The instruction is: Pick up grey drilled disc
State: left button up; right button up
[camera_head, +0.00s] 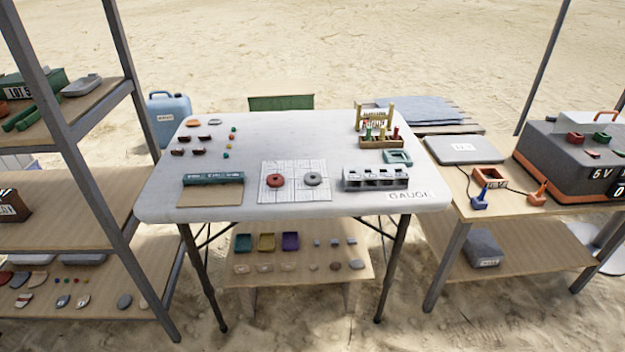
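A grey disc with a hole in its middle (312,173) lies flat on the right half of a white gridded mat (294,196) on the white table (330,138). A red-brown disc with a hole (266,182) lies on the same mat, to the left of the grey one and apart from it. Neither gripper shows in the head view, and nothing is touching the discs.
A grey block with several openings (375,184) stands just right of the mat. A green bar (213,178) with a brown board (210,195) lies left. A wooden rack (381,143) stands at the back right. The table's middle is clear.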

aim_at(311, 178)
jog(key=z, duration=1.25)
jog(key=i, duration=1.2)
jog(key=u, duration=2.95)
